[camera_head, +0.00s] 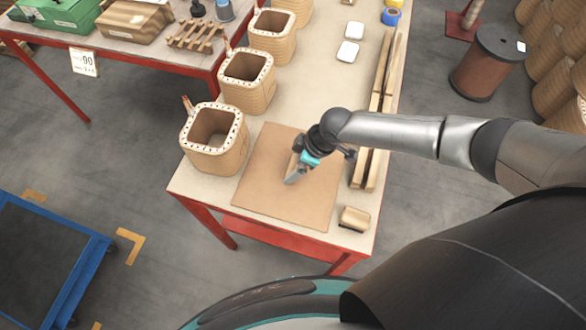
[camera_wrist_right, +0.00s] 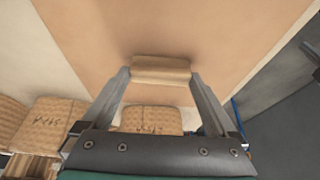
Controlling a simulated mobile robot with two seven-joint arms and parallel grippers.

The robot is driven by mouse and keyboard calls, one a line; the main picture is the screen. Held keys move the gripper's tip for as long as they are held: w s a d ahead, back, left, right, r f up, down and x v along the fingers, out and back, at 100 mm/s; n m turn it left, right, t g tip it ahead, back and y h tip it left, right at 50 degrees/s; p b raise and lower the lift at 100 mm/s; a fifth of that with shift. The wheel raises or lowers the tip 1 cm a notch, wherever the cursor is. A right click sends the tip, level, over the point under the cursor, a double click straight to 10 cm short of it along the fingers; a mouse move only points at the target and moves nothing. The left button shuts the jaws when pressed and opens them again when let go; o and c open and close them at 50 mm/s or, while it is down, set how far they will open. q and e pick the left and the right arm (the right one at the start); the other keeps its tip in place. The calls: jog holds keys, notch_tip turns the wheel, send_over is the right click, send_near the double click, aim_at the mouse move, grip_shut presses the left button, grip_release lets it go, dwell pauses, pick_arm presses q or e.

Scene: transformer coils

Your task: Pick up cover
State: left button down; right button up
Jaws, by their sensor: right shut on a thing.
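My right gripper (camera_head: 294,174) hangs over the brown sheet at the near end of the long table. In the right wrist view its two fingers are closed on the ends of a small tan wooden-looking piece (camera_wrist_right: 160,68), which I take to be the cover. The piece lies crosswise between the fingertips, over the brown sheet. In the head view it is mostly hidden by the gripper. I cannot tell whether it touches the sheet. My left gripper is in neither view.
The brown sheet (camera_head: 258,192) lies flat on the table. Several square wound coils (camera_head: 216,158) stand along its left side. Long wooden bars (camera_head: 371,172) lie to the right, with a small wooden block (camera_head: 354,218) near the front edge. A blue cart (camera_head: 45,265) stands at lower left.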

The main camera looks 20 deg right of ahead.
jog(key=shift+c, duration=1.7)
jog(key=shift+r, duration=0.15)
